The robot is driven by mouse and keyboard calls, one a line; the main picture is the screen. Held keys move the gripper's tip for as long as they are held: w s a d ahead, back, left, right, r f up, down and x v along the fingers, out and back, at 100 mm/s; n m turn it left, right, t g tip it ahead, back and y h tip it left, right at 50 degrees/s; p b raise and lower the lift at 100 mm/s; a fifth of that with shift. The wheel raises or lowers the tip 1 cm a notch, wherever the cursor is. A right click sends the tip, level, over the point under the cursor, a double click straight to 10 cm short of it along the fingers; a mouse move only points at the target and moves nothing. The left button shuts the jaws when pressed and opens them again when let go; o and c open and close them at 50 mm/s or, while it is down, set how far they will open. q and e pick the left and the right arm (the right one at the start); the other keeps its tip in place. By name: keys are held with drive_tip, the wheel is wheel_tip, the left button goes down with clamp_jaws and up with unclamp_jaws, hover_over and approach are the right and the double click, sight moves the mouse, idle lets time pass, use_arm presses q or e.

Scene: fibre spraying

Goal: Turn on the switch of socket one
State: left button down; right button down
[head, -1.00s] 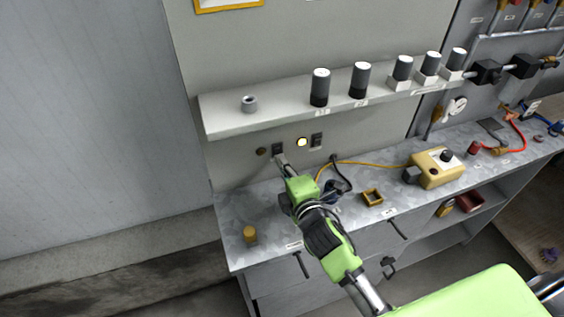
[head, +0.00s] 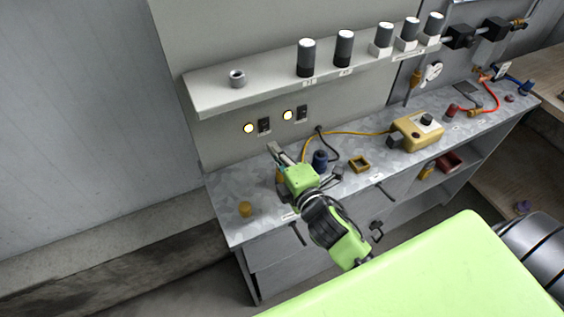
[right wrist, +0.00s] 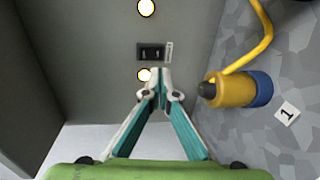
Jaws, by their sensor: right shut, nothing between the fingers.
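The left black switch (head: 264,125) is on the grey wall panel, with a lit round lamp (head: 248,128) on its left. A second black switch (head: 302,112) and lit lamp (head: 288,115) are to the right. Which is numbered one cannot be read. My right gripper (head: 274,149) is shut and empty, below the left switch in the head view. In the right wrist view, its fingertips (right wrist: 160,75) cover part of the view near a lit lamp (right wrist: 145,74). A dark switch (right wrist: 151,52) shows just above them, uncovered. My left gripper is not in view.
A shelf (head: 220,99) with several dark cylinders juts out above the switches. On the metal bench (head: 222,192) are a yellow control box (head: 417,132), a blue plug (head: 320,160), a small yellow frame (head: 359,164) and cables. A yellow-and-blue connector (right wrist: 235,90) is beside my fingers.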

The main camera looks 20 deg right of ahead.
drive_tip(key=s, duration=0.6)
drive_tip(key=shift+r, duration=0.45)
drive_tip(key=shift+a, duration=0.1)
